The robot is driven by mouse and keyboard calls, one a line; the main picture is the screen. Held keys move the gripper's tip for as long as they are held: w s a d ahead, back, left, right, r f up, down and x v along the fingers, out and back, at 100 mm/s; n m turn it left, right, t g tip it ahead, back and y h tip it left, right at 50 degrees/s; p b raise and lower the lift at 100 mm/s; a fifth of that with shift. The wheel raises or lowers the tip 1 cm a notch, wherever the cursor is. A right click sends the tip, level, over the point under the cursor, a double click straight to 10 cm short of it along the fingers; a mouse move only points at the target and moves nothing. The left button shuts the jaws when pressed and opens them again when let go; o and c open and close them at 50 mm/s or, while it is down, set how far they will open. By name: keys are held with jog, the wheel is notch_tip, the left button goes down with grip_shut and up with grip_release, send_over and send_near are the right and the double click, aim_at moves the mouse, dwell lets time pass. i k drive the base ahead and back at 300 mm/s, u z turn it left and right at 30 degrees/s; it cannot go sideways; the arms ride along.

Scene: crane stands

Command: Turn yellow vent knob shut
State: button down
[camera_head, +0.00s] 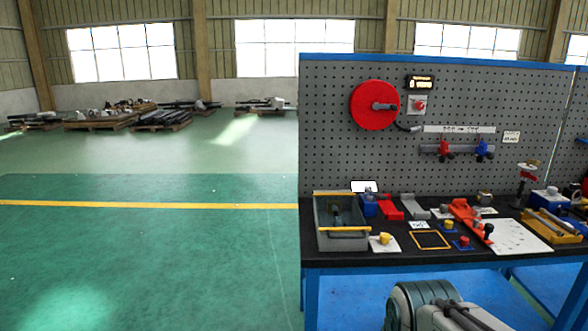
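A small yellow knob (384,239) stands on a pale square plate at the front of the bench, just right of the grey bin. A second yellow knob (448,226) sits on a blue base farther right. I cannot tell which is the vent knob, nor how far either is turned. A part of my own arm shows at the bottom, below the bench's front edge and apart from both knobs. My gripper's fingertips are not seen.
The dark bench top (350,258) also carries a grey bin (327,240) with a yellow-edged rim, a yellow square frame (430,248), a red knob (464,241), a red clamp-like tool (468,216) and a white sheet (516,238). A pegboard (340,150) rises behind. The green floor at left is clear.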

aim_at(385, 237)
jog(key=u, duration=0.55)
jog(key=k, duration=0.65)
jog(key=u, duration=0.25)
jog(key=i, duration=0.95)
jog(key=z, duration=1.2)
jog(key=i, duration=0.65)
jog(key=z, duration=0.75)
